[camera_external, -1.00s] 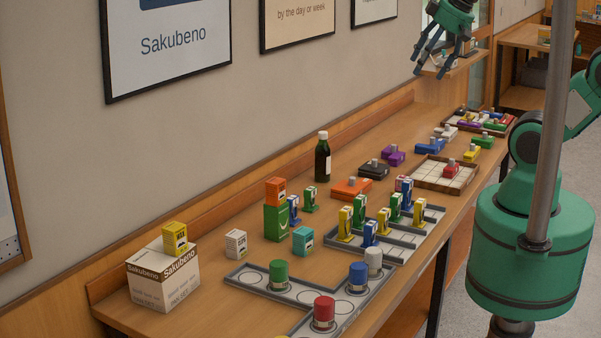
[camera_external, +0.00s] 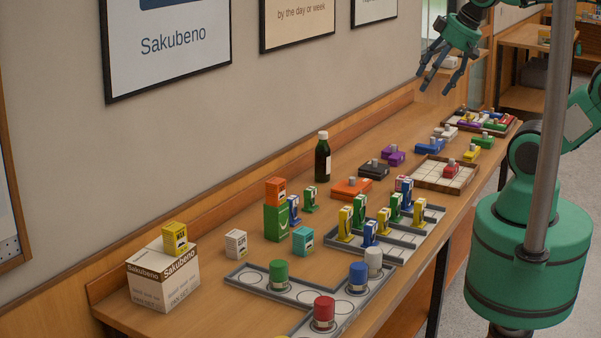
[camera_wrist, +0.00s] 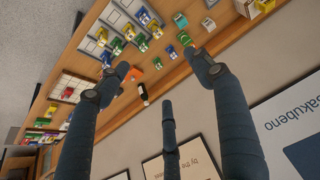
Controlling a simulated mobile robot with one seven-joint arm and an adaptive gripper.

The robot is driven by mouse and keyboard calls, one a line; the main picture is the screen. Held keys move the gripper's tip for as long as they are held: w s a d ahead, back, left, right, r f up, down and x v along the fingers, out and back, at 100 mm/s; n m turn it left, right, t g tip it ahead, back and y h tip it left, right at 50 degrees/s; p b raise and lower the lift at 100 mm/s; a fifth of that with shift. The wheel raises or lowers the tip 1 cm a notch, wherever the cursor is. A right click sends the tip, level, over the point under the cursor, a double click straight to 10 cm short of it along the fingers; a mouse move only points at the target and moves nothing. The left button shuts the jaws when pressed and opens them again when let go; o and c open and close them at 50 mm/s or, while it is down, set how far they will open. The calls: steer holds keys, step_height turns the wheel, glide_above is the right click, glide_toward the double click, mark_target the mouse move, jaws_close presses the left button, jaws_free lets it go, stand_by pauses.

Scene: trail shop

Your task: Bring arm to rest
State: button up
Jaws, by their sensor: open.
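My gripper (camera_external: 440,82) is green with dark fingers and hangs in the air above the far part of the wooden bench, near the wall. Its fingers are spread open with nothing between them. In the wrist view the open fingers (camera_wrist: 165,85) reach up the picture, with the bench, wall and framed posters behind them. The gripper touches nothing that I can see.
The long bench (camera_external: 215,305) holds a dark bottle (camera_external: 323,160), an orange block (camera_external: 350,190), a tray with a red piece (camera_external: 428,178), grey trays (camera_external: 245,280) and a Sakubeno box (camera_external: 165,285). Framed posters (camera_external: 170,50) hang on the wall.

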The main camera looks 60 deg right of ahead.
steer(key=shift+f+b, duration=1.05)
steer(key=shift+f, duration=0.4)
